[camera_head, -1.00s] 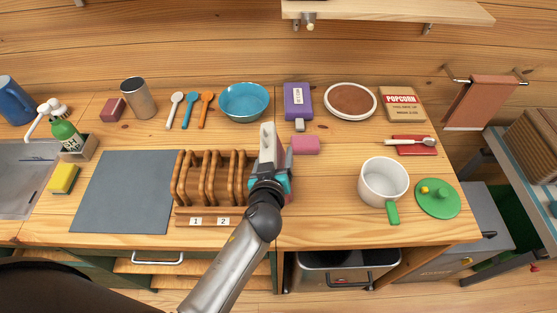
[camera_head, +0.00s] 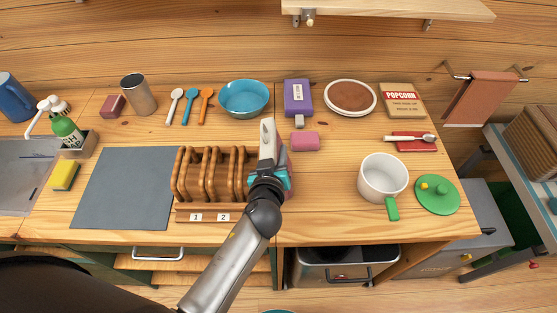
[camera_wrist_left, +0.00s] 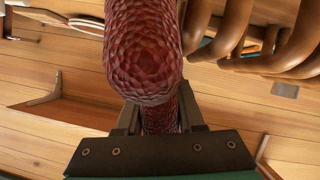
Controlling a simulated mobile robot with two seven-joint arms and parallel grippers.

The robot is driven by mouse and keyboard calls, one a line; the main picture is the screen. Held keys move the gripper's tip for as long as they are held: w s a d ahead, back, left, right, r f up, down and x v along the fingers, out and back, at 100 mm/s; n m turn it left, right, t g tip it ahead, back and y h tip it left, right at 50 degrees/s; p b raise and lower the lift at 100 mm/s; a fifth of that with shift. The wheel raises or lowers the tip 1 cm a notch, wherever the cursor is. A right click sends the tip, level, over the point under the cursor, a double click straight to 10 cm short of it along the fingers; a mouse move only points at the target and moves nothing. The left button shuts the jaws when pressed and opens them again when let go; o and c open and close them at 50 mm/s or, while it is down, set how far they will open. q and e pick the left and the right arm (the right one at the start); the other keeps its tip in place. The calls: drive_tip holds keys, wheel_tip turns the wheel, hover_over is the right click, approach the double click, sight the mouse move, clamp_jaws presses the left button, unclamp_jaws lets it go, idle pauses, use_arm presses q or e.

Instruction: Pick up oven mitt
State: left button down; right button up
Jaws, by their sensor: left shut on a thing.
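The oven mitt, dark red and quilted (camera_wrist_left: 145,50), fills the upper middle of the left wrist view, between my gripper's two fingers. My left gripper (camera_wrist_left: 158,118) is shut on it. In the head view my left gripper (camera_head: 268,150) is just right of the wooden rack, and only a thin reddish edge of the mitt (camera_head: 289,168) shows beside it. The rest of the mitt is hidden there by the gripper. How far it is above the counter I cannot tell. My right gripper is not in view.
The wooden rack (camera_head: 196,216) stands close on the left. A pink block (camera_head: 306,141) lies just right of the gripper, with a white pot (camera_head: 383,178) further right. A blue bowl (camera_head: 244,99) stands behind. Bare counter (camera_head: 325,205) lies between gripper and pot.

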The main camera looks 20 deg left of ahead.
use_arm(q)
drive_tip(key=shift+r, duration=0.1)
wheel_tip(320, 180, up, 20)
drive_tip(key=p, duration=0.4)
idle(0.6)
